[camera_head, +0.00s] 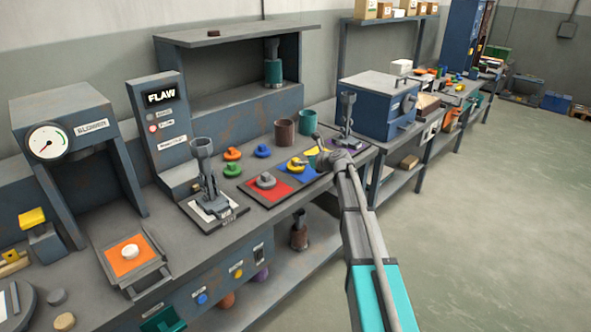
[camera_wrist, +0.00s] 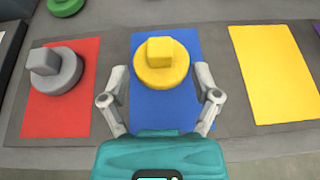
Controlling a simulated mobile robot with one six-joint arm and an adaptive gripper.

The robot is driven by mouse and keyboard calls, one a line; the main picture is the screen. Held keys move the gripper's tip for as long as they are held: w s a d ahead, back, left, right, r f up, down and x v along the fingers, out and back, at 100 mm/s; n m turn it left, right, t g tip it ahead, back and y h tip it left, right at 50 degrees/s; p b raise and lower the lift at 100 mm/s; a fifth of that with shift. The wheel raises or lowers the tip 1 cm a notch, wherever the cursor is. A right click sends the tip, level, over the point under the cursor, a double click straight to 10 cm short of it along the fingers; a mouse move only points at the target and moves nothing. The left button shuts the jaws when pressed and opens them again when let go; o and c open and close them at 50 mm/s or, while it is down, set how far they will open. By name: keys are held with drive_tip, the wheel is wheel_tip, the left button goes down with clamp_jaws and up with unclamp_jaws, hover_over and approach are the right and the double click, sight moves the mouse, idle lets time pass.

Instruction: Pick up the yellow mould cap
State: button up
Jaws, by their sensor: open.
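The yellow mould cap (camera_wrist: 161,64) is a round disc with a square knob on top. It sits on the blue mat (camera_wrist: 152,109) on the bench. In the head view the cap (camera_head: 297,163) is partly crowded by my gripper. My gripper (camera_wrist: 162,84) is open, its two fingers apart on the left and right of the cap's near side. No contact with the cap is visible. In the head view my gripper (camera_head: 312,161) reaches in from the right, and its fingers are too small to judge.
A grey cap (camera_wrist: 56,71) lies on the red mat (camera_wrist: 84,116) to the left. The yellow mat (camera_wrist: 275,75) to the right is bare in the wrist view. Green and orange caps (camera_head: 232,154) and brown and green cups (camera_head: 285,132) stand behind. A blue box (camera_head: 377,105) stands farther right.

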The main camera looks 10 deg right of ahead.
sight(296, 159)
drive_tip(key=shift+w, duration=0.15)
drive_tip(key=shift+b+x, duration=1.1)
drive_tip(key=shift+x, duration=1.45)
drive_tip(key=shift+f, duration=0.1)
clamp_jaws()
